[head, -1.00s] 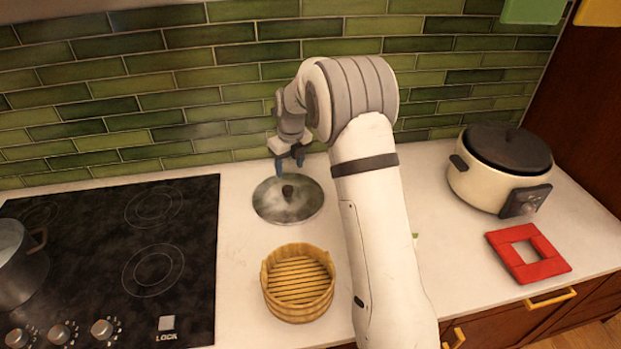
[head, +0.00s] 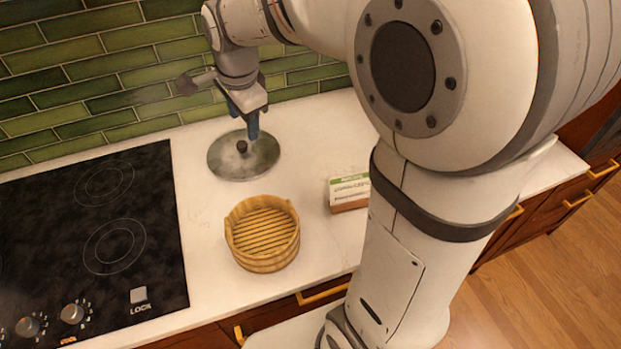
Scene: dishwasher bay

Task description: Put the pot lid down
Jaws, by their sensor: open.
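The pot lid (head: 228,163) is a round, grey, shiny disc with a dark knob on top. My gripper (head: 244,124) has blue fingertips and is above the lid, just behind and beside the knob. It is open and holds nothing. From this angle I cannot tell the exact gap between the fingers and the lid.
A round bamboo steamer (head: 262,234) stands in front of the lid. A black cooktop (head: 90,240) is on the left. A small box with a green and white label (head: 349,191) stands to the right, beside my arm. Bare counter lies between steamer and box.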

